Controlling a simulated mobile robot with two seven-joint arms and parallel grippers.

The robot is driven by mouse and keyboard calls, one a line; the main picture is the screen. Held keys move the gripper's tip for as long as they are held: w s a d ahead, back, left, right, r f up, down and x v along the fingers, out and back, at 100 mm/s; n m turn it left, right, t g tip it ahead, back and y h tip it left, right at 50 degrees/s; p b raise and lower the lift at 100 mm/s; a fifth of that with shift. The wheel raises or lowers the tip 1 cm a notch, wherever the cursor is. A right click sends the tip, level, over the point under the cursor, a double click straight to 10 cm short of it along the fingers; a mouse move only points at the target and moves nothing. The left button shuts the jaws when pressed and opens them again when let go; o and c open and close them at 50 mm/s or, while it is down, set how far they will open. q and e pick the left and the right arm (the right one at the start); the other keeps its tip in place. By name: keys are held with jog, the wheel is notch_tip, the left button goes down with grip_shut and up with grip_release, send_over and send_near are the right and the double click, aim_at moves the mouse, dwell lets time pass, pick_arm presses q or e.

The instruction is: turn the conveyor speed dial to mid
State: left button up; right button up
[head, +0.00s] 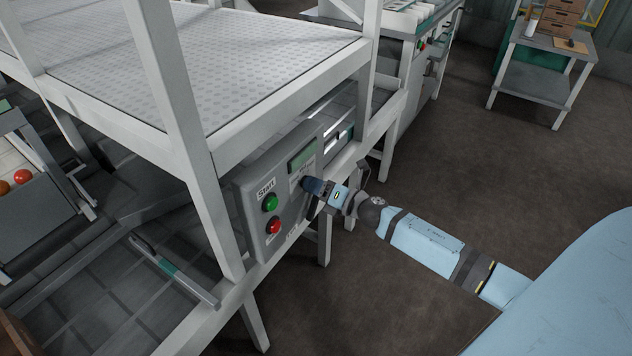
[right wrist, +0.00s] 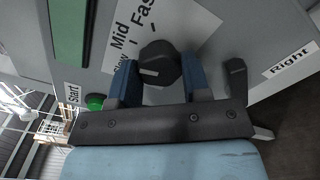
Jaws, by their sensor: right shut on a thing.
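The speed dial is a dark round knob (right wrist: 160,63) on the grey control panel (head: 285,222). Its white pointer mark points left in the right wrist view, close to the partly hidden "Slow" label (right wrist: 125,66). The "Mid" label (right wrist: 120,38) and the "Fast" label (right wrist: 143,15) stand above it on the white scale plate. My right gripper (right wrist: 165,82) is shut on the dial, with one blue finger on each side. In the head view my right gripper (head: 309,185) reaches the panel from the right and hides the dial. My left gripper is not in view.
The panel also bears a green Start button (head: 270,202), a red button (head: 274,226) and a green display (head: 302,159). A dark lever-like part (right wrist: 236,78) stands right of the fingers. White frame posts (head: 185,130) stand left of the panel. Open floor (head: 400,290) lies to the right.

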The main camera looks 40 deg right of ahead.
pick_arm(q)
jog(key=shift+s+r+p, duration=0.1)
jog(key=shift+p, duration=0.45)
pick_arm(e)
jog(key=shift+m, duration=1)
jog(key=o, duration=0.9)
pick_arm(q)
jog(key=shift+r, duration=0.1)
pick_arm(e)
jog(key=v, duration=1.4)
